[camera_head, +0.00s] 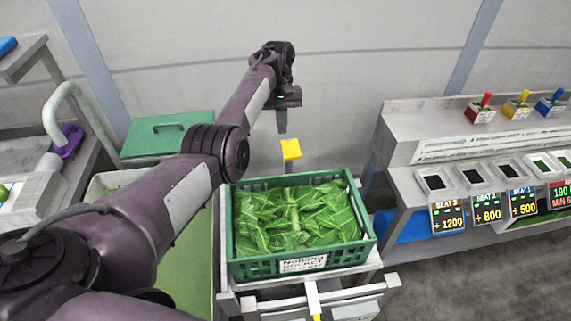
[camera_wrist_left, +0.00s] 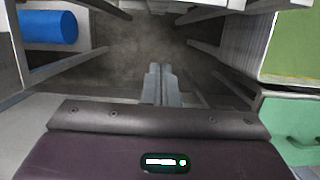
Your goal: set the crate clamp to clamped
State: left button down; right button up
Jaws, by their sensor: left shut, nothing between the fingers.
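A green crate (camera_head: 232,243) full of leafy greens (camera_head: 298,219) sits on a grey stand in the head view. A yellow block (camera_head: 291,149) stands up behind the crate's far edge. It looks like the handle of the crate clamp, but its clamping part is hidden behind the crate. My left gripper (camera_head: 282,121) is shut and empty, pointing down just above and slightly left of the yellow block, with a gap. In the left wrist view my fingers (camera_wrist_left: 157,85) are together over dark floor; neither the crate nor the yellow block shows clearly there. My right gripper is not in view.
A white lever with a yellow tip (camera_head: 317,317) is at the stand's front. A green-floored basin (camera_head: 183,271) and green lid (camera_head: 167,133) lie left. A console (camera_head: 420,150) with coloured switches stands right. A blue cylinder (camera_wrist_left: 49,28) shows in the left wrist view.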

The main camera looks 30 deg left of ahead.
pick_arm(q)
jog(key=s+d+p+x, duration=0.1)
jog(key=p+x, duration=0.5)
jog(key=x, duration=0.6)
jog(key=shift+s+d+r, duration=0.35)
jog(key=shift+s, duration=0.15)
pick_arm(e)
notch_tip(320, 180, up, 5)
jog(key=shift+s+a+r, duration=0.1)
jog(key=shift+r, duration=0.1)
